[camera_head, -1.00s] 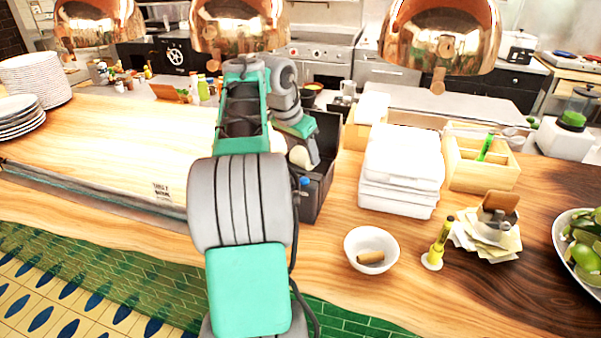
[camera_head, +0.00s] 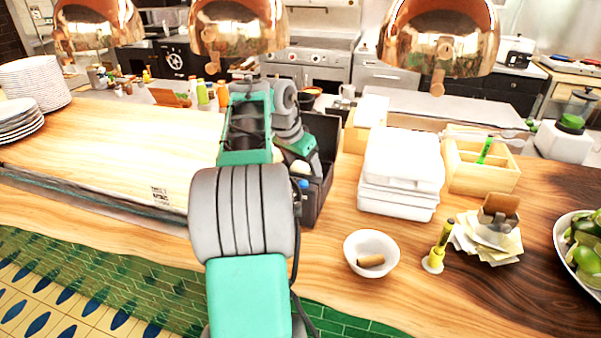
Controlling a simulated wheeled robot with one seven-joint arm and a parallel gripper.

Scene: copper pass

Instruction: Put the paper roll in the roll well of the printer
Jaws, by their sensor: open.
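My gripper (camera_head: 312,168) hangs at the end of my arm, over the dark open box (camera_head: 328,150) on the counter. My wrist and arm hide most of it, and its fingertips do not show clearly. A cream rounded thing, perhaps the paper roll (camera_head: 299,168), shows in part beside my gripper, inside the dark box. A small blue thing (camera_head: 303,184) is just below it. I see no grip on the cream thing. No printer or roll well can be made out for certain; the dark box may be part of it, or my arm may hide it.
Stacked white containers (camera_head: 400,185) stand right of the dark box. A white bowl (camera_head: 371,245) and a yellow marker (camera_head: 438,250) stand in front. A wooden divided box (camera_head: 485,175) is farther right. Copper lamps (camera_head: 440,40) hang above.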

